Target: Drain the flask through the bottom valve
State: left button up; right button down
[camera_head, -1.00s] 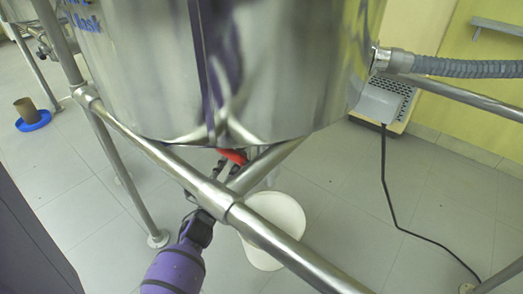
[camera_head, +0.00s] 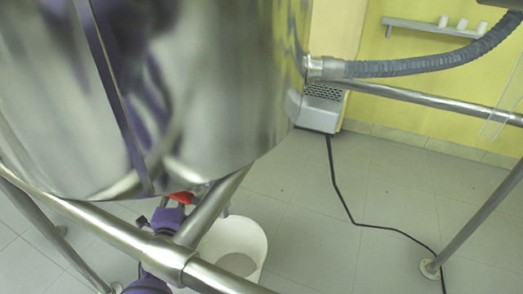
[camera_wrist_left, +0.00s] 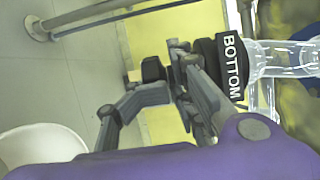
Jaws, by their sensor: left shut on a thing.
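The large steel vessel (camera_head: 200,110) fills the left of the head view. The red handle of the bottom valve (camera_head: 182,197) shows just under its rim. My left gripper (camera_head: 168,214) is at the red handle, partly hidden behind the frame tubes. In the left wrist view my left gripper's dark fingers (camera_wrist_left: 180,88) are closed beside a black part marked BOTTOM (camera_wrist_left: 232,68), with clear glass pipe (camera_wrist_left: 285,58) to its right. The grip on the handle itself is hidden there. A white bucket (camera_head: 253,240) stands on the floor below; it also shows in the wrist view (camera_wrist_left: 42,143). My right gripper is out of view.
Steel frame tubes (camera_head: 110,227) cross in front of the valve and my arm. A grey hose (camera_head: 430,63) leaves the vessel to the right. A black cable (camera_head: 355,220) runs along the floor.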

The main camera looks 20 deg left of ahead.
pick_arm(q)
jog(key=shift+a+r, duration=0.2)
jog(key=shift+a, duration=0.1)
grip_shut()
jog(key=shift+r+m+h, duration=0.25)
jog(key=shift+m+h, duration=0.05)
jog(key=shift+a+m+h+p, duration=0.1)
jog(key=shift+m+h+p, duration=0.2)
jog(key=shift+m+h, duration=0.35)
jog(key=shift+w+f+m+t+h, duration=0.1)
jog(key=shift+m+t+h, duration=0.4)
jog(key=shift+h, duration=0.75)
jog(key=m+h+b, duration=0.1)
jog(key=m+h, duration=0.1)
jog(key=h, duration=0.1)
jog(key=shift+a+f, duration=0.1)
jog(key=shift+f, duration=0.1)
jog(key=m+h+b, duration=0.1)
jog(key=h, duration=0.1)
jog(key=shift+a+m+g+h, duration=0.1)
jog(key=shift+m+g+h, duration=0.2)
jog(key=shift+m+g, duration=0.1)
jog(key=shift+m+g+h+b, duration=0.3)
jog(key=shift+m+h+b, duration=0.4)
jog(key=shift+h, duration=0.4)
jog(key=shift+s+f, duration=0.15)
jog(key=shift+s, duration=0.05)
